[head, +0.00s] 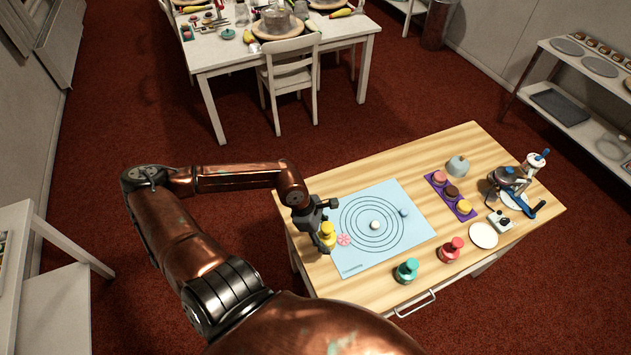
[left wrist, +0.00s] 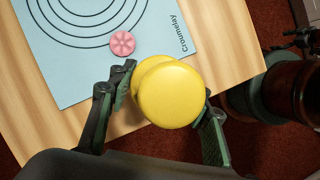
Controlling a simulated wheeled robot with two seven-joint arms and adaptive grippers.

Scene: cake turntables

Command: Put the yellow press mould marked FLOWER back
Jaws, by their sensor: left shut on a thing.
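My left gripper (head: 325,228) is shut on the yellow press mould (head: 328,235), near the left edge of the blue mat (head: 372,261). In the left wrist view the mould's round yellow knob (left wrist: 171,96) sits between the two fingers; its FLOWER mark is not visible. A pink flower-shaped piece (head: 344,240) lies on the mat beside the mould; it also shows in the left wrist view (left wrist: 122,44). A teal press mould (head: 406,271) and a red one (head: 451,250) stand near the table's front edge. My right gripper is not in view.
The mat bears dark rings, a white ball (head: 375,225) and a small blue-grey piece (head: 404,212). A purple tray (head: 437,189) with several round pieces, a grey dome (head: 458,166), a white plate (head: 483,235) and tools crowd the right side.

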